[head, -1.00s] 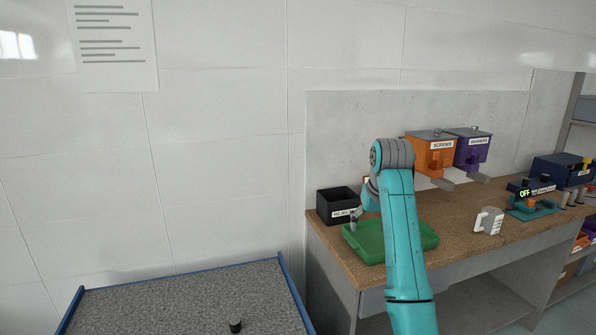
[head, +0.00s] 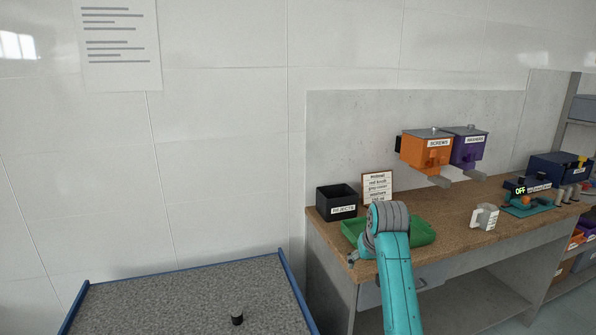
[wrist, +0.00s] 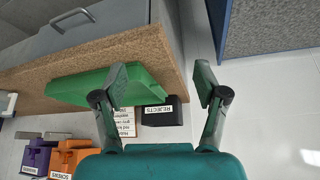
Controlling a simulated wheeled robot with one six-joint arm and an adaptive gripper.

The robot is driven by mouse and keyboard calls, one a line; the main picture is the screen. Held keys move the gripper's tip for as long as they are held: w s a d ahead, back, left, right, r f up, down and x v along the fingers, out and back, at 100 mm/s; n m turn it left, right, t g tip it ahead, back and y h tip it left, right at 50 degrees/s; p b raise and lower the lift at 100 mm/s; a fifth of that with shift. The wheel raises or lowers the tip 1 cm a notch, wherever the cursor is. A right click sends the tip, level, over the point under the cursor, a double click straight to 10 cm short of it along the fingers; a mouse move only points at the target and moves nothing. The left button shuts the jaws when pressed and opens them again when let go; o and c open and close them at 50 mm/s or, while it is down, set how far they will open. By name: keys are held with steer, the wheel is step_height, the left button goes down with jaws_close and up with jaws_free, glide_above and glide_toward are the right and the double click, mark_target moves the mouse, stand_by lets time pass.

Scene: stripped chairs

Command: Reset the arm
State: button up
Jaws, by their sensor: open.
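My teal arm reaches toward the workbench in the head view, its upper link across the front of the green tray. My gripper (head: 353,258) is small there, by the bench's front left corner. In the wrist view my gripper (wrist: 165,85) shows two dark fingers spread wide with nothing between them. The green tray (wrist: 80,88) lies on the bench beside the left finger in that view. The green tray (head: 420,232) is partly hidden by my arm in the head view.
A black rejects bin (head: 337,203) and an instruction card (head: 377,187) stand behind the tray. Orange screws (head: 425,155) and purple (head: 468,150) dispensers hang at the back. A grey blue-edged table (head: 180,300) is at left.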

steer(key=s+f+t, duration=0.1)
steer(key=s+f, duration=0.4)
steer(key=f, duration=0.6)
steer(key=s+f+t, duration=0.1)
steer(key=s+f, duration=0.4)
steer(key=f, duration=0.5)
steer(key=s+f+t, duration=0.1)
steer(key=s+f, duration=0.4)
steer(key=s, duration=0.4)
steer(key=s+f+t, duration=0.1)
steer(key=s+f, duration=0.4)
steer(key=s, duration=0.4)
steer(key=s+r+t, duration=0.3)
steer(key=s, duration=1.8)
steer(key=s+r+t, duration=0.2)
steer(key=s+r, duration=1.3)
steer(key=s, duration=0.1)
steer(key=shift+s+r+m, duration=0.3)
steer(key=shift+s, duration=0.05)
